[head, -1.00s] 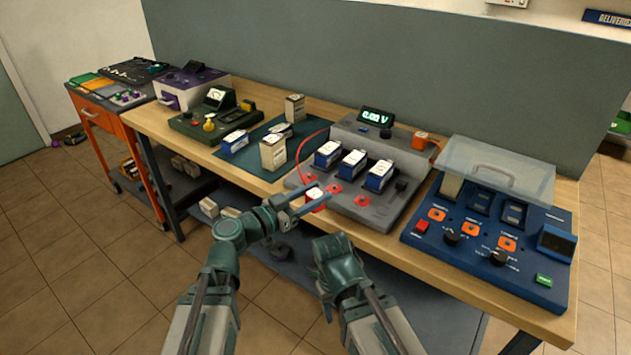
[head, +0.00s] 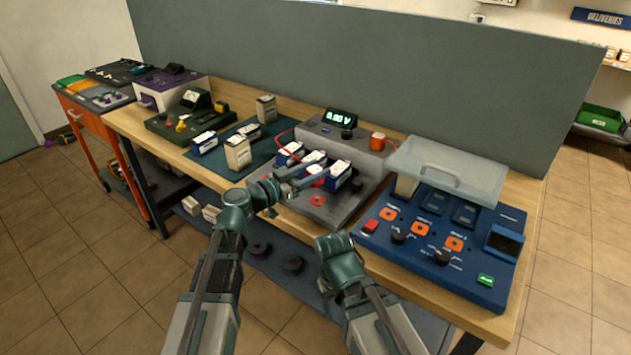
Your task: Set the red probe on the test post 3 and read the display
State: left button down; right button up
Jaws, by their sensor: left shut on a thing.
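My left gripper (head: 298,180) reaches over the grey test station (head: 355,200) and is shut on the red probe (head: 318,171), which is partly hidden by the fingers. The probe is in front of the blue-and-white batteries (head: 291,152). One red test post (head: 317,200) shows just in front of the gripper; the other posts are hidden behind it. I cannot tell whether the probe touches a post. The display (head: 341,118) reads 0.00 V. The wrist of my right arm is low in front of the bench, and its fingers do not show.
A blue panel (head: 385,238) with a clear cover (head: 450,170) stands at the right. A green meter (head: 190,122) and a dark mat (head: 215,160) with several batteries are at the left. A red lead (head: 283,133) runs beside the station.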

pick_arm(q)
jog(key=shift+w+d, duration=0.35)
jog(key=shift+d, duration=0.1)
jog(key=shift+a+f, duration=0.15)
notch_tip(320, 180, down, 6)
jog(key=b, duration=0.6)
jog(key=shift+r, duration=0.25)
pick_arm(e)
jog(key=f, duration=0.5)
jog(key=shift+d+f, duration=0.35)
jog(key=shift+f, duration=0.05)
pick_arm(q)
jog(key=shift+f+b, duration=0.55)
jog(key=shift+f, duration=0.1)
pick_arm(e)
jog(key=shift+f, duration=0.6)
pick_arm(q)
jog(key=c, duration=0.6)
grip_release()
jog(key=shift+s, duration=0.1)
jog(key=v, duration=1.1)
jog(key=shift+s, duration=0.1)
pick_arm(e)
jog(key=shift+s+a, duration=0.1)
